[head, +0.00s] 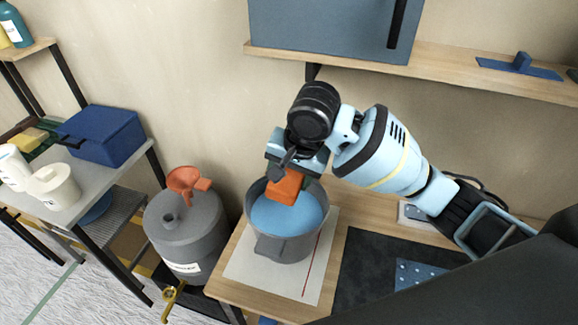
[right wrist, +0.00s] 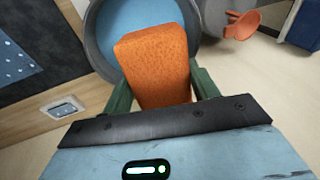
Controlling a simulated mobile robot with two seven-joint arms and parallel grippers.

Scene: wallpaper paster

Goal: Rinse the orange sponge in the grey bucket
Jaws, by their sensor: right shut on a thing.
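The orange sponge (head: 285,187) is held in my right gripper (head: 297,172), over the far part of the grey bucket (head: 285,246). The bucket holds blue water (head: 290,216) and stands on a pale mat on the wooden table. In the right wrist view the sponge (right wrist: 155,62) sits between the two green fingers, with the bucket's rim (right wrist: 92,45) around and behind it. The sponge's lower end overlaps the water in the head view; I cannot tell whether it touches. My left gripper is not in view.
A grey drum (head: 187,228) with an orange funnel (head: 186,180) stands left of the table. A side table (head: 125,165) holds a blue box (head: 103,135) and a white cup (head: 55,187). A wooden shelf (head: 450,70) hangs above. A dark mat (head: 370,275) lies right of the bucket.

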